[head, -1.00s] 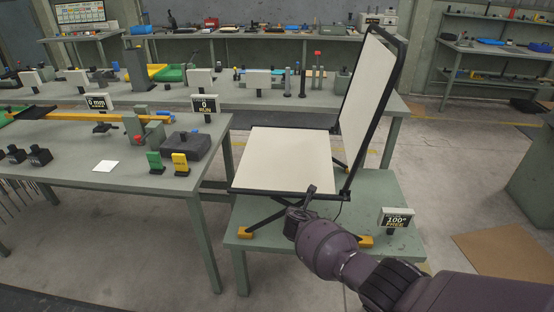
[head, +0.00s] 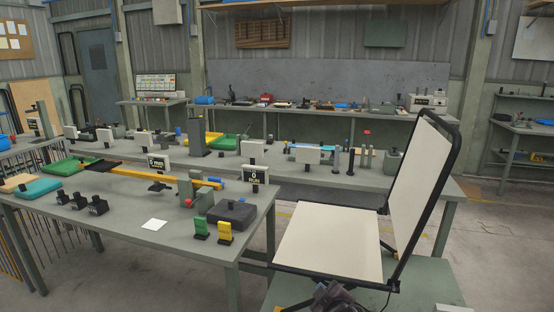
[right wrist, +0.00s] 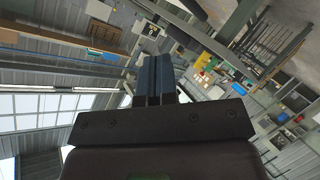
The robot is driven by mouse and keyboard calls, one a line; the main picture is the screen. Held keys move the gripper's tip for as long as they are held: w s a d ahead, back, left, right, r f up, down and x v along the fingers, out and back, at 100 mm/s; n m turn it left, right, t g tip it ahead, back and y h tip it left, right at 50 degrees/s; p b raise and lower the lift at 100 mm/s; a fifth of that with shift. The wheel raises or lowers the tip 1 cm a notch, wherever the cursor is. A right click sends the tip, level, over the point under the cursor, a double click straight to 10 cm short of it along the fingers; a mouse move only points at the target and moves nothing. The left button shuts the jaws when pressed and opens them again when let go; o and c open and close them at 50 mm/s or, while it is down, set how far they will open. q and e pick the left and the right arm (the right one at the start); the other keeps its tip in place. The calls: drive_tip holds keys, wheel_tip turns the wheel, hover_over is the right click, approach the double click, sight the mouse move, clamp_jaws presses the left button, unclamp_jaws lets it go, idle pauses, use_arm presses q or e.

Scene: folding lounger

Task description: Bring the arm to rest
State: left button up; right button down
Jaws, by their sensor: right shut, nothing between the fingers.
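The folding lounger stands on a low green table at the right in the head view. Its cream seat (head: 325,243) lies flat and its cream backrest (head: 416,182) in a black frame leans up and back. My right gripper (head: 335,300) shows at the bottom edge of the head view, in front of the seat's near edge; most of the arm is cut off. In the right wrist view its dark fingers (right wrist: 153,80) are together with nothing between them. I cannot tell whether it touches the lounger. My left gripper is not in view.
A green workbench (head: 120,225) at the left holds a yellow beam (head: 150,180), a dark block (head: 232,213) and small green and yellow stands. A long bench runs behind the lounger. Open floor shows at the right (head: 475,235).

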drive_tip(key=s+d+f+m+g+h, duration=0.1)
drive_tip(key=s+d+f+m, duration=0.2)
drive_tip(key=s, duration=0.9)
drive_tip(key=s+d+f+m, duration=0.3)
drive_tip(key=s+d, duration=0.4)
drive_tip(key=s, duration=0.6)
drive_tip(key=s+d+f+m+g+h, duration=0.1)
drive_tip(key=s+d+f+m, duration=0.2)
drive_tip(key=s, duration=0.9)
drive_tip(key=shift+s+d+f+m+g+h, duration=0.3)
drive_tip(key=shift+d+f+m, duration=0.15)
drive_tip(key=shift+d, duration=0.6)
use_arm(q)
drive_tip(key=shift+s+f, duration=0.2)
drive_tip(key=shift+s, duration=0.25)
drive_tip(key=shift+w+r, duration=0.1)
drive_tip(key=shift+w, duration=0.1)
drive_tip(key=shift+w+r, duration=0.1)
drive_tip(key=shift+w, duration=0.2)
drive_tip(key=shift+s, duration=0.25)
